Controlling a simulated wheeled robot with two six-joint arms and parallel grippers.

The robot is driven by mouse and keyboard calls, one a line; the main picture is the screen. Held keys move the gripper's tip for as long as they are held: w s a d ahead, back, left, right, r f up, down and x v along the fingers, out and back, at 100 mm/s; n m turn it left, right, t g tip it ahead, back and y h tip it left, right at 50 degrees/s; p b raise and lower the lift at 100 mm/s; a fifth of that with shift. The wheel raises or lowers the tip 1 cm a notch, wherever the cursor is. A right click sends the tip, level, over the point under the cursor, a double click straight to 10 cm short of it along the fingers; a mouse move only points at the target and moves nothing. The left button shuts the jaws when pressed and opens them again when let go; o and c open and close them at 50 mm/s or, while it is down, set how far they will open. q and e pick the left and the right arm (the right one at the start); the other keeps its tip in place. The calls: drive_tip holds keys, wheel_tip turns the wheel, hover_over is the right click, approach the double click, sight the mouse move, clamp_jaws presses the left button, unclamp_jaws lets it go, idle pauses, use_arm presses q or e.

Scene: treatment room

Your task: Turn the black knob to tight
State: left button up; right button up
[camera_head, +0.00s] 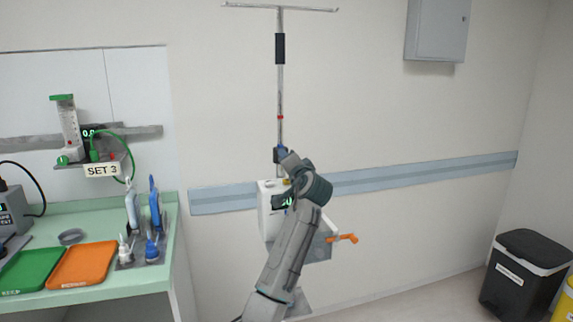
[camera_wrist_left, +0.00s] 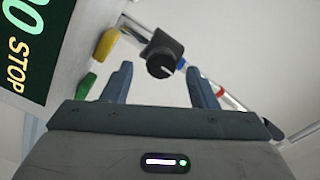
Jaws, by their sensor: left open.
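The black knob (camera_wrist_left: 160,62) has a white pointer line on its face and sits on a dark clamp on the pole (camera_wrist_left: 225,95). In the wrist view it lies beyond and between the tips of my open, empty left gripper (camera_wrist_left: 158,80); I see no contact. In the head view my left gripper (camera_head: 283,154) is at the pole (camera_head: 280,90), just above the white pump box (camera_head: 267,215). There the knob cannot be made out apart from the dark clamp and gripper. My right gripper is out of view.
In the wrist view a display reading STOP (camera_wrist_left: 18,60), a yellow part (camera_wrist_left: 105,45) and a green part (camera_wrist_left: 87,85) are close on the left. An orange handle (camera_head: 342,238) sticks out right of the pump. A counter (camera_head: 110,290) with trays stands left.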

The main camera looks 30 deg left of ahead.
use_arm(q)
drive_tip(key=b+v, duration=0.1)
drive_tip(key=v, duration=0.7)
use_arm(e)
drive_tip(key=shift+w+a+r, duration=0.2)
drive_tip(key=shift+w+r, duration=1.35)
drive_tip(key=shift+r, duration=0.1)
use_arm(q)
drive_tip(key=shift+s+d, duration=0.1)
